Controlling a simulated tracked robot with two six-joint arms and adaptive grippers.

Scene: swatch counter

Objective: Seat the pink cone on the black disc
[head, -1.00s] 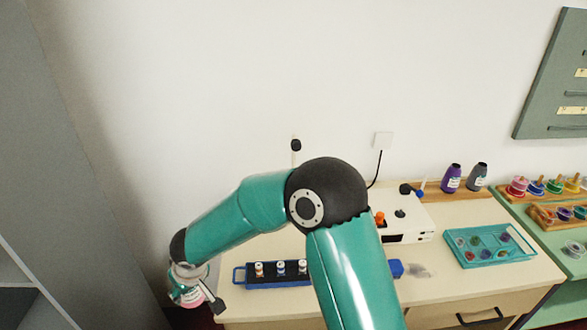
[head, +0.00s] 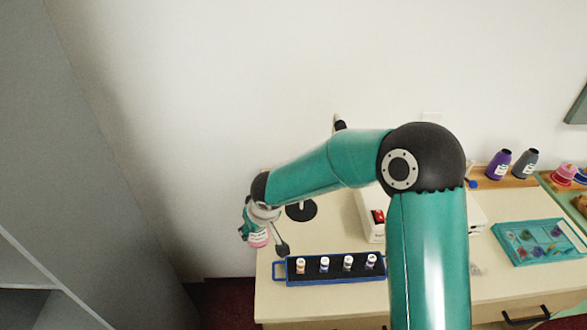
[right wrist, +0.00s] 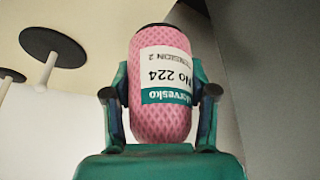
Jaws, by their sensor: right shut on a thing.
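The pink cone (right wrist: 160,115) has a mesh surface and a white and green label reading No 224, upside down in the right wrist view. My right gripper (right wrist: 160,94) is shut on it, one finger on each side. In the head view, only a pink part of the cone (head: 258,240) shows below my right gripper (head: 264,236), at the counter's left end. A black disc (head: 301,210) lies on the counter just right of the gripper, partly hidden by my arm. The right wrist view shows a black disc (right wrist: 54,46) with a pale post, apart from the cone. My left gripper is out of view.
A blue-edged rack (head: 290,280) with several small vials stands in front of the disc. A white box (head: 370,228) with a red part is partly behind my arm. A teal tray (head: 510,256) and purple and grey cones (head: 498,164) are at the right.

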